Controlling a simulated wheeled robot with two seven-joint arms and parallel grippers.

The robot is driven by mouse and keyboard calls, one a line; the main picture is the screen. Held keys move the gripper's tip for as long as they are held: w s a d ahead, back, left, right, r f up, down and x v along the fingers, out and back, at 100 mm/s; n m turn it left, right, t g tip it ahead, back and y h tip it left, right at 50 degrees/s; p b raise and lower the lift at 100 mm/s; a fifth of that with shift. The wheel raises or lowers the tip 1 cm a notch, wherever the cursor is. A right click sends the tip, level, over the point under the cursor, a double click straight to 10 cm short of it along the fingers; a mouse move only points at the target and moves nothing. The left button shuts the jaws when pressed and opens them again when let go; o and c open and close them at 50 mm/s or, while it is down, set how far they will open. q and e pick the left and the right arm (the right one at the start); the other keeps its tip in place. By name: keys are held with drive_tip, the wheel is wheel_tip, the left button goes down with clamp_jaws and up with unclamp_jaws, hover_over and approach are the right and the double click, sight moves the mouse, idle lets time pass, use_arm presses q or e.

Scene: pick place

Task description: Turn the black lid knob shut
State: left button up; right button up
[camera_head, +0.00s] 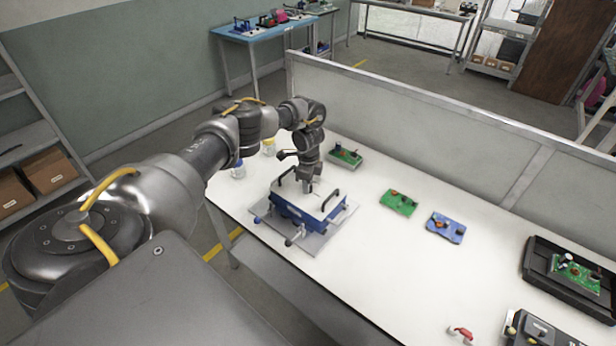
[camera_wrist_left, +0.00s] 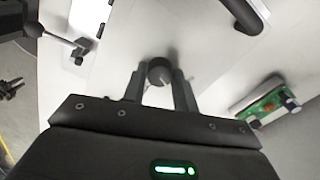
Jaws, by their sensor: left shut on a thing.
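A box with a white lid (camera_head: 296,203) and blue sides (camera_head: 293,215) stands on a grey plate (camera_head: 325,230) on the white table. Black handles stand up from the lid. My left gripper (camera_head: 312,188) points down over the lid. In the left wrist view the black lid knob (camera_wrist_left: 159,71) sits between the two fingers of my left gripper (camera_wrist_left: 160,80), which is shut on it. The knob is hidden behind the gripper in the head view. My right gripper is in neither view.
A green circuit board (camera_head: 345,156) lies behind the box. Another green board (camera_head: 398,202) and a blue board (camera_head: 444,227) lie to the right. A black tray (camera_head: 538,252) is at the far right. Small jars (camera_head: 269,147) stand behind left.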

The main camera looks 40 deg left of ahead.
use_arm(q)
drive_tip(key=shift+n+p, duration=0.9)
drive_tip(key=shift+n, duration=1.4)
drive_tip(key=o, duration=1)
wheel_tip(320, 180, up, 4)
drive_tip(key=shift+w+r, duration=0.1)
drive_tip(key=shift+r, duration=0.1)
wheel_tip(320, 180, up, 6)
drive_tip(key=shift+r+p, duration=0.25)
drive_tip(key=shift+p, duration=0.7)
